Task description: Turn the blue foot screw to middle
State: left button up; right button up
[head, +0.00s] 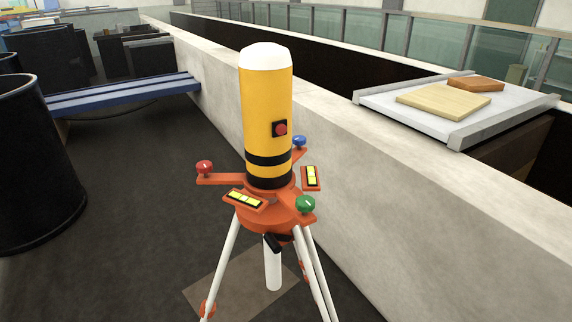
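The blue foot screw (299,141) is a small blue knob on the far right arm of the orange tripod head, partly behind the yellow cylinder. A small pale mark shows on it, but its exact setting is too small to tell. A red foot screw (204,167) is on the left arm and a green foot screw (306,204) at the front right. The yellow instrument (265,120) stands upright on the head, with black bands, a white cap and a red button. Two yellow levels (246,199) lie on the orange head. Neither gripper is in view.
A pale concrete wall (400,190) runs close behind and right of the tripod. A white tray (440,112) with wooden blocks sits on it. Dark barrels (35,170) and a blue bench (120,95) stand left. Dark floor between is clear.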

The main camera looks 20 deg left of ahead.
aim_at(299, 141)
jog(key=i+l, duration=0.1)
jog(key=l, duration=0.6)
jog(key=i+l+u, duration=0.1)
jog(key=l, duration=0.55)
